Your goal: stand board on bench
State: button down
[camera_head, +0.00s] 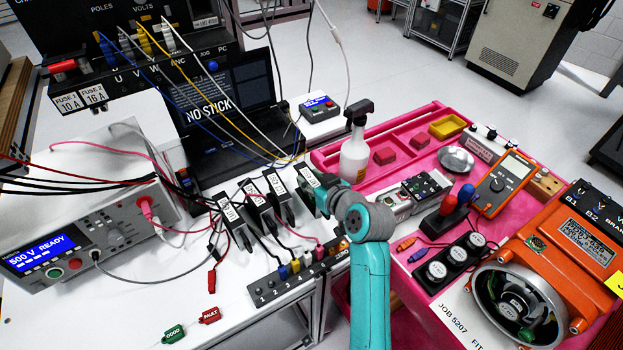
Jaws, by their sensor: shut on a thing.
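Several dark boards with white labels stand upright in a row on the white bench (180,290). The leftmost board (234,222), the second (259,208) and the third (279,195) are apart from my gripper. My gripper (317,200), at the end of the teal arm, is shut on the rightmost board (308,178). That board's white label faces up, and it stands roughly in line with the others. My wrist hides its lower right part, so I cannot tell whether its bottom edge touches the bench.
A numbered terminal strip (290,284) with coloured plugs lies in front of the boards. A tester (90,235) is at the left, a laptop (225,100) behind. A pink cart (400,135) with a spray bottle (354,155) and multimeter (502,183) is at the right. Cables cross the bench.

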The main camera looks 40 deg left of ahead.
jog(key=c, duration=0.8)
grip_release()
jog(key=shift+f, duration=0.1)
jog(key=shift+o, duration=0.2)
jog(key=shift+d+r, duration=0.15)
jog(key=shift+r, duration=0.05)
jog(key=v, duration=1.1)
jog(key=shift+s+d, duration=0.25)
jog(key=shift+r, duration=0.1)
